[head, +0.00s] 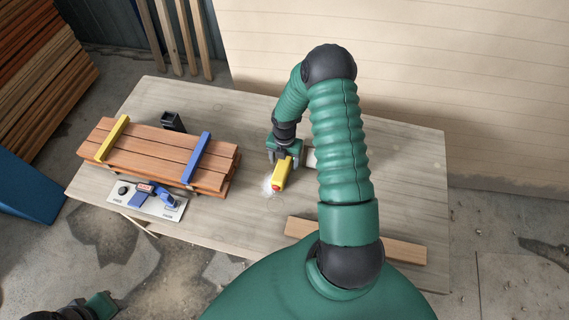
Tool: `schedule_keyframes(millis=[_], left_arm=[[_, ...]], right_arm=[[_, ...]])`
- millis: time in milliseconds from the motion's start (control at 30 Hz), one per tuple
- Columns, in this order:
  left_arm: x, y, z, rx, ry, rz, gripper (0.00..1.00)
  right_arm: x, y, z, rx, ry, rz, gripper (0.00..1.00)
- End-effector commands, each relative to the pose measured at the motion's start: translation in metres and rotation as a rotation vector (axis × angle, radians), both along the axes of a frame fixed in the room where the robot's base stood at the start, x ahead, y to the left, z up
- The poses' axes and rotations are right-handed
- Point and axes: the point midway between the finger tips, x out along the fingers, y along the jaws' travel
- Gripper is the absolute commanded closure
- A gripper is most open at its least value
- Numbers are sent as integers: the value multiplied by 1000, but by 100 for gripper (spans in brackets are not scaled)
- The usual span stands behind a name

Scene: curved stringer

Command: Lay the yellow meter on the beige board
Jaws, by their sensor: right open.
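The yellow meter (281,175), a small block with a red end, is at the middle of the table, on or just above a pale dusty patch. My right gripper (284,158) is open right at the meter's far end; the fingers partly hide it, and I cannot tell whether they touch it. The beige board (400,246) lies flat near the table's front right edge, apart from the meter. My right arm hides the board's middle. A green and black part of my left arm, perhaps its gripper (98,306), shows at the bottom left; its jaws are unclear.
A stack of reddish-brown planks (165,150) with a yellow bar (112,138) and a blue bar (196,157) stands on the table's left. A white panel (125,192) with blue parts lies before it. A black holder (172,121) stands behind.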

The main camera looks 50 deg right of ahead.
Motion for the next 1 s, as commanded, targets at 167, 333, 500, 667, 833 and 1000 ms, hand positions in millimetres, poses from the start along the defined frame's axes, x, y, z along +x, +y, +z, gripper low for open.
schedule_keyframes(millis=[167, 333, 500, 667, 833, 1000], left_arm=[[0, 0, 0, 0, 0, 0, 64], [0, 0, 0, 0, 0, 0, 64], [0, 0, 0, 0, 0, 0, 64], [0, 0, 0, 0, 0, 0, 64], [0, 0, 0, 0, 0, 0, 64], [0, 0, 0, 0, 0, 0, 64]], right_arm=[[0, -1, -4, -1, -2, 0, 33], [0, -1, -4, -1, -1, -1, 46], [0, -1, -4, 0, -1, -1, 68], [0, -1, -4, 0, -1, -1, 89], [0, -1, -4, -1, -1, -1, 100], [1, -1, -4, 0, -2, -1, 100]])
